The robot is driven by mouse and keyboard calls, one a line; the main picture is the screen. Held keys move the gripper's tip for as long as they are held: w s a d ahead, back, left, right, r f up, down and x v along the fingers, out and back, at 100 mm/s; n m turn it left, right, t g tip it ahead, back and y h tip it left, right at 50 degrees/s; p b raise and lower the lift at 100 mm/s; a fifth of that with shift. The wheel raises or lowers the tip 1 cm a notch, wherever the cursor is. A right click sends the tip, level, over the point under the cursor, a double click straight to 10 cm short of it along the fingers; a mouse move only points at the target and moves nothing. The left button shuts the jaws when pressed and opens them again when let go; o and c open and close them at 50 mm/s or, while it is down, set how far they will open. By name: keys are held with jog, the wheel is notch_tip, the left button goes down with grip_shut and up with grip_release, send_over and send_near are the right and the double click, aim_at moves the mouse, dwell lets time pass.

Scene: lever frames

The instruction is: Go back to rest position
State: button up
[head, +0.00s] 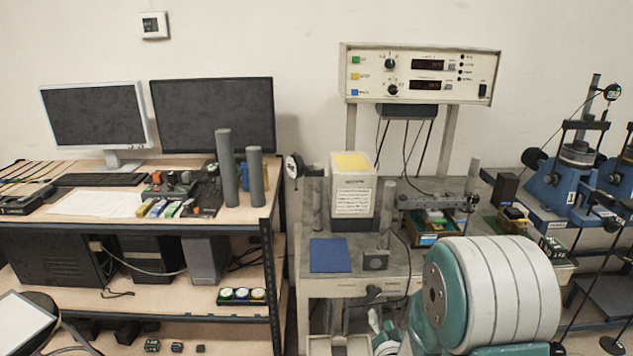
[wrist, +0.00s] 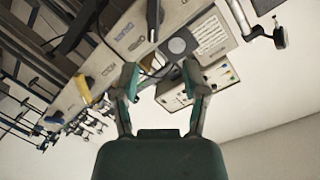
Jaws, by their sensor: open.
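My gripper (wrist: 160,72) shows in the wrist view with its two fingers spread apart and nothing between them. The wrist view is tilted, and the bench equipment appears beyond the fingertips. In the head view, a large white and teal link of my arm fills the lower right, in front of the workbench. I cannot make out my fingertips clearly in the head view.
A workbench (head: 315,288) carries a white box with a yellow top (head: 350,185), a blue mat (head: 330,255) and metal posts. A control panel (head: 420,75) stands above it. Left is a desk (head: 150,225) with two monitors; right are blue lever frames (head: 572,185).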

jog(key=s+r+n+g, duration=0.4)
jog(key=s+r+g, duration=0.15)
jog(key=r, duration=0.55)
jog(key=s+r+n+g, duration=0.2)
jog(key=s+r, duration=0.1)
jog(key=s, duration=0.7)
jog(key=s+r+n+g, duration=0.1)
jog(key=s+r+g, duration=0.2)
jog(key=s, duration=0.7)
jog(key=shift+s+a+r+n, duration=0.15)
jog(key=shift+s+r+n, duration=0.1)
jog(key=shift+n, duration=0.15)
